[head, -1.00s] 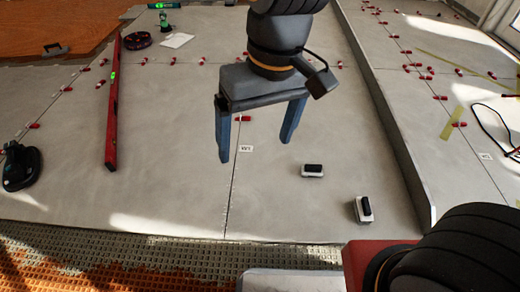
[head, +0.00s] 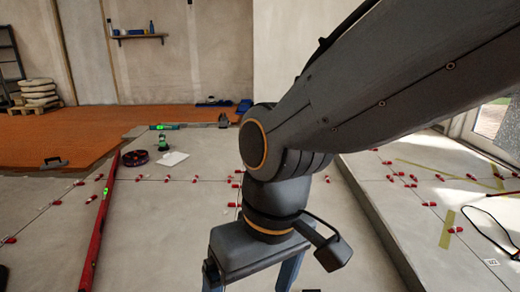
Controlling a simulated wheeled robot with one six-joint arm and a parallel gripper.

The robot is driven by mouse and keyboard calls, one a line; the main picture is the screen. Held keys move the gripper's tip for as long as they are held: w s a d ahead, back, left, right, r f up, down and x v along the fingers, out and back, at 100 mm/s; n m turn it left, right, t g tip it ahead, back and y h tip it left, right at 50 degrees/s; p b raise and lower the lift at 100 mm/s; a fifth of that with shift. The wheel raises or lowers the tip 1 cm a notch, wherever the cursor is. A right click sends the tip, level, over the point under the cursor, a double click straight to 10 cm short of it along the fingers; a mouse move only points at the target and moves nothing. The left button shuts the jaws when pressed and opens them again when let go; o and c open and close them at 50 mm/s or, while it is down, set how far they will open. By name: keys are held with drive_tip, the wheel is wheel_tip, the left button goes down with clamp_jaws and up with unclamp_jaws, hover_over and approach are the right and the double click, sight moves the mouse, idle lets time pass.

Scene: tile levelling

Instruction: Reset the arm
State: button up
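My gripper (head: 252,277) hangs at the bottom middle of the head view, pointing down over the grey tiled floor (head: 150,225). Its two blue fingers are spread well apart, and their tips are cut off by the lower picture edge. Nothing shows between the visible parts of the fingers. My arm comes in from the upper right and bends at the middle of the view.
A red spirit level (head: 99,228) lies on the tiles at left. Red clips (head: 140,180) line the joints. A raised tiled step (head: 385,225) is at right, with a yellow strip (head: 447,228). A green-and-black tool (head: 163,143) and shelf (head: 137,37) are farther back.

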idle(0.6)
drive_tip(key=d+r+m+p, duration=0.2)
drive_tip(key=d+r+p, duration=0.5)
drive_tip(key=p, duration=0.5)
drive_tip(key=d+r+m+h+p, duration=0.1)
drive_tip(key=d+r+p, duration=0.5)
drive_tip(key=r+p, duration=0.6)
drive_tip(key=d+r+m+p, duration=0.3)
drive_tip(key=d+r+p, duration=0.4)
drive_tip(key=p, duration=0.6)
wheel_tip(320, 180, up, 3)
drive_tip(key=shift+d+f+m+h+p, duration=0.15)
drive_tip(key=shift+d+m+h+p, duration=0.15)
drive_tip(key=shift+d+h+p, duration=0.1)
